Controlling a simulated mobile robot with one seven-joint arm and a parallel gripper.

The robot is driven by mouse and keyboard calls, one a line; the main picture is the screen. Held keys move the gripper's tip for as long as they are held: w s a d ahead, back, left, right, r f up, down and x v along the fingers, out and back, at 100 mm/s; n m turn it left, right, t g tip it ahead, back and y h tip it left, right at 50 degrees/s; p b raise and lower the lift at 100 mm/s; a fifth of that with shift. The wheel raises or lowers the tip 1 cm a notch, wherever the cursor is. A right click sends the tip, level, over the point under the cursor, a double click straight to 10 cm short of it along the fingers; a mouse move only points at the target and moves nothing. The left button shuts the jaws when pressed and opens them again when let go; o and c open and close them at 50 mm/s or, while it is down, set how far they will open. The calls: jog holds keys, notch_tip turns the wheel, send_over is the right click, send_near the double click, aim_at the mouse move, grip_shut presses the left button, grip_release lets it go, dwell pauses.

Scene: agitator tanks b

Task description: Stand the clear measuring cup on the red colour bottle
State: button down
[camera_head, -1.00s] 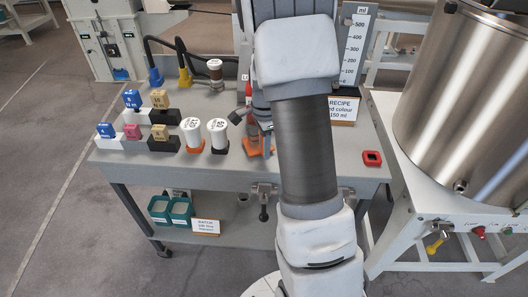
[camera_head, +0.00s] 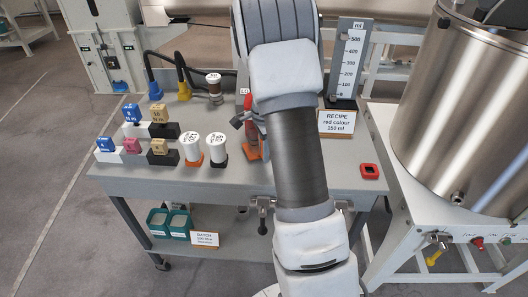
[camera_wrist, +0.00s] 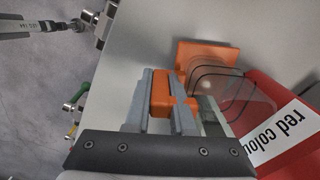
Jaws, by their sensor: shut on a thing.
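The clear measuring cup (camera_wrist: 222,84) shows in the wrist view as a see-through rounded shape. My gripper (camera_wrist: 163,76) is shut on an orange block (camera_wrist: 162,95), apparently the cup's handle. Beyond the cup is an orange square base (camera_wrist: 205,52) on the table; I cannot tell whether the cup touches it. The red colour bottle (camera_wrist: 268,112), with a white label, is close by at the right of the wrist view. In the head view, my arm hides most of the bottle, and the cup is not clear there.
A recipe card (camera_head: 338,123) and a scale board (camera_head: 347,60) stand behind my arm. A steel tank (camera_head: 455,110) is at the right.

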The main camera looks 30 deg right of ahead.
jog(key=shift+f, duration=0.55)
dwell(0.5)
jog(key=c, duration=0.7)
grip_release()
jog(key=shift+r, duration=0.1)
notch_tip(320, 180, up, 17)
jog(key=p, duration=1.3)
jog(key=s+a+r+n+t, duration=0.1)
jog(key=s+a+r+n, duration=0.25)
jog(key=a+r, duration=0.4)
jog(key=shift+s+a+r+n+t, duration=0.75)
jog(key=shift+s+a+r+n, duration=1.15)
jog(key=shift+s+n, duration=1.15)
jog(key=shift+s+a+r+n+t, duration=0.8)
jog(key=shift+s+a+r+n, duration=1.2)
jog(key=shift+s, duration=1.6)
jog(key=shift+s+a+r+n+t, duration=0.75)
jog(key=shift+s+a+r+n, duration=1.05)
jog(key=shift+s+n, duration=1.45)
